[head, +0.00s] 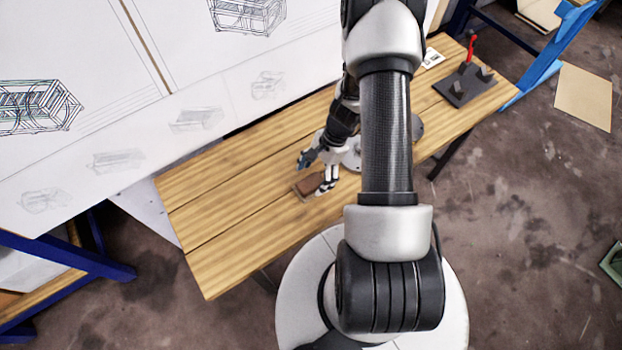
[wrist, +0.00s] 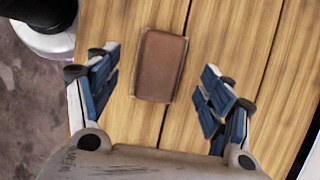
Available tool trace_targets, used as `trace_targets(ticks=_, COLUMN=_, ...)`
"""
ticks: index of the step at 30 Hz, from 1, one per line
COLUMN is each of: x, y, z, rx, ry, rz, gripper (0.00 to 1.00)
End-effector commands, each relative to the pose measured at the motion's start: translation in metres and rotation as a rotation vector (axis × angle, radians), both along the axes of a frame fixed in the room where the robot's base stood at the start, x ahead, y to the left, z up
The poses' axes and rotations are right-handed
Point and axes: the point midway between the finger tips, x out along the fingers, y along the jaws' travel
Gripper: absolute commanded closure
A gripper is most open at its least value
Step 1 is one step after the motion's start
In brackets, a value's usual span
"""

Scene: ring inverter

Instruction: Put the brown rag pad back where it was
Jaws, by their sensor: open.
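The brown rag pad (wrist: 160,66) lies flat on the wooden table (wrist: 222,30) in the wrist view, a little beyond and between my fingertips. It is a brown rectangle with a paler border. My gripper (wrist: 158,82) is open, with one blue-padded finger on each side and a gap between each finger and the pad. In the head view the pad (head: 310,184) is on the table beside my gripper (head: 318,172), which partly hides it. Nothing shows between the fingers except the pad and the table below.
A dark plate with a red-handled part (head: 466,84) sits at the table's far right end. A white card (head: 432,58) lies near it. The table's left part (head: 215,215) is clear. Large drawing boards (head: 110,80) stand along the back edge. My arm hides part of the table.

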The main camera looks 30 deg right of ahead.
Motion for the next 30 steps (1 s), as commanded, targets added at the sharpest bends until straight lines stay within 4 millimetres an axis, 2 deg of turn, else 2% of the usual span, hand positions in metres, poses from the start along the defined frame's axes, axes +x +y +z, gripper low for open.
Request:
trace_targets(ticks=1, x=0.001, y=-0.006, z=0.016, rx=-0.003, ry=-0.003, rz=-0.002, gripper=0.26)
trace_targets(ticks=6, x=0.001, y=-0.02, z=0.049, rx=-0.002, ry=-0.002, rz=-0.002, gripper=0.26)
trace_targets(ticks=12, x=0.001, y=-0.03, z=0.073, rx=-0.001, ry=-0.001, rz=-0.001, gripper=0.26)
trace_targets(ticks=17, x=0.005, y=-0.03, z=0.091, rx=-0.011, ry=-0.018, rz=0.031, gripper=0.26)
trace_targets(ticks=20, x=0.014, y=-0.022, z=0.124, rx=-0.04, ry=-0.064, rz=0.118, gripper=0.26)
trace_targets(ticks=24, x=0.022, y=0.002, z=0.196, rx=-0.106, ry=-0.163, rz=0.326, gripper=0.26)
trace_targets(ticks=30, x=0.006, y=0.048, z=0.293, rx=-0.217, ry=-0.304, rz=0.65, gripper=0.26)
